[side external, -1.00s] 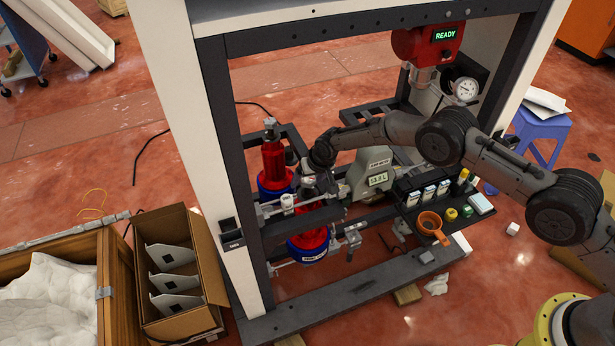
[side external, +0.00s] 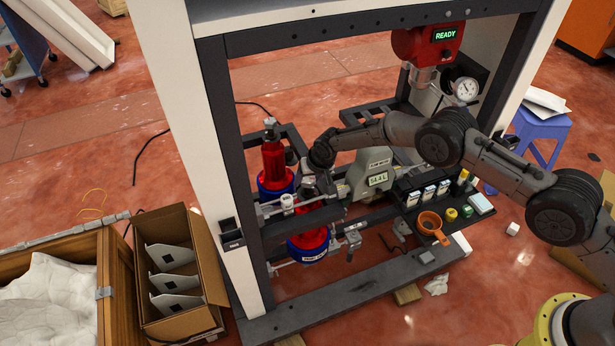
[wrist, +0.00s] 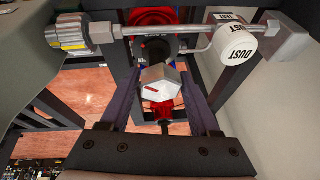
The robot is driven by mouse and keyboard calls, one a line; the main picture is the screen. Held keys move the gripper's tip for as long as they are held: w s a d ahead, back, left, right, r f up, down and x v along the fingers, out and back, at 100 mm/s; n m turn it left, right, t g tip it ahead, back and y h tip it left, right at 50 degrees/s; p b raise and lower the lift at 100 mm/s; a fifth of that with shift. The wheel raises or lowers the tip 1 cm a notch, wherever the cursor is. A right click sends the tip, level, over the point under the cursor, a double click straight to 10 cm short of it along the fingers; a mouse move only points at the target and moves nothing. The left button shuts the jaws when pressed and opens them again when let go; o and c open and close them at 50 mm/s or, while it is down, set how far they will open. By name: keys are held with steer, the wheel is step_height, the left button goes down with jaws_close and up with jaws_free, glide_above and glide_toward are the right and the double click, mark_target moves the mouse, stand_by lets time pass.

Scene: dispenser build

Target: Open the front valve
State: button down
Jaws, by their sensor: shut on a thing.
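The front valve's grey faceted knob (wrist: 160,84), with a red mark on its face, is between the two fingers of my gripper (wrist: 161,92) in the wrist view. The fingers are shut on the knob from both sides. In the side view my gripper (side external: 317,183) points down over the front red bottle (side external: 310,238) with a blue collar (side external: 308,252); it hides the knob there. A second red bottle (side external: 273,160) stands behind with its grey top uncovered.
A white cylinder marked DUST (wrist: 238,45) and a horizontal pipe (wrist: 160,30) sit close to my gripper. A grey meter (side external: 371,172) stands to the right. The red unit (side external: 425,45) reads READY.

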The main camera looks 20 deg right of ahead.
steer(key=shift+n+y, duration=0.6)
steer(key=shift+n, duration=1)
steer(key=shift+n+g+y, duration=0.6)
steer(key=shift+n, duration=1.1)
steer(key=shift+n+g+y, duration=0.4)
steer(key=shift+n+g, duration=0.2)
steer(key=shift+n, duration=1.2)
